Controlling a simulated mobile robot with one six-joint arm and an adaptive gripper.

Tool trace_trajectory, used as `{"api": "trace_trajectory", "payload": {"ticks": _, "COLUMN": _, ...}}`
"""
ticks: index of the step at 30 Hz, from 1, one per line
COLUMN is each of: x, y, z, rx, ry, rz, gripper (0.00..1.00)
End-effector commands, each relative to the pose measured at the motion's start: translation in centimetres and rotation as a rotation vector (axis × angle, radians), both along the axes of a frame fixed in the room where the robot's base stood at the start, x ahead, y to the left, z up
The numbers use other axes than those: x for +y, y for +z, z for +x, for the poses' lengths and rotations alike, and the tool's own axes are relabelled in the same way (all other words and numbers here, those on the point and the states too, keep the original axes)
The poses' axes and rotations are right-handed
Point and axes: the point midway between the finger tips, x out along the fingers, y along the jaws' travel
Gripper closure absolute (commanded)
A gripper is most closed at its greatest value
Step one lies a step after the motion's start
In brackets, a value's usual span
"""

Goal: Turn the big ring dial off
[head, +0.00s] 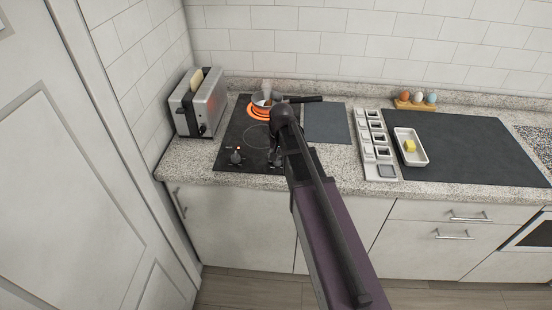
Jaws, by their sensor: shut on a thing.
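The black cooktop (232,140) has a large ring glowing orange (258,113) at its back, under a small steaming pan (263,101) with a dark handle. A second ring in front of it is dark. A left dial (236,158) stands at the cooktop's front edge, with a small orange light beside it. My gripper (276,154) points down at the front right of the cooktop, shut on the right dial there. My arm and gripper hide most of that dial, so its pointer cannot be read. I cannot tell from labels which dial is the big ring's.
A toaster (198,103) with bread stands left of the cooktop. To the right are a grey board (327,124), a compartment tray (375,150), a white dish (409,135) with a yellow block, and an egg holder (414,105). The dark mat (480,150) is mostly clear.

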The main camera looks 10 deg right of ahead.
Motion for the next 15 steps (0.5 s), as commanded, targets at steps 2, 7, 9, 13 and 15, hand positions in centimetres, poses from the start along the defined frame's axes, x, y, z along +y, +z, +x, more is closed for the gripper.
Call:
{"api": "trace_trajectory", "payload": {"ticks": 2, "x": -0.17, "y": -0.02, "z": 0.17, "rx": -0.003, "ry": 0.07, "rz": -0.003, "gripper": 0.97}}
{"api": "trace_trajectory", "payload": {"ticks": 7, "x": -0.2, "y": -0.01, "z": 0.23, "rx": -0.003, "ry": 0.231, "rz": -0.003, "gripper": 0.97}}
{"api": "trace_trajectory", "payload": {"ticks": 9, "x": -0.22, "y": -0.01, "z": 0.25, "rx": -0.002, "ry": 0.296, "rz": -0.003, "gripper": 0.97}}
{"api": "trace_trajectory", "payload": {"ticks": 13, "x": -0.23, "y": 0.0, "z": 0.28, "rx": -0.002, "ry": 0.421, "rz": -0.004, "gripper": 0.97}}
{"api": "trace_trajectory", "payload": {"ticks": 15, "x": -0.24, "y": 0.0, "z": 0.31, "rx": -0.002, "ry": 0.487, "rz": -0.004, "gripper": 0.97}}
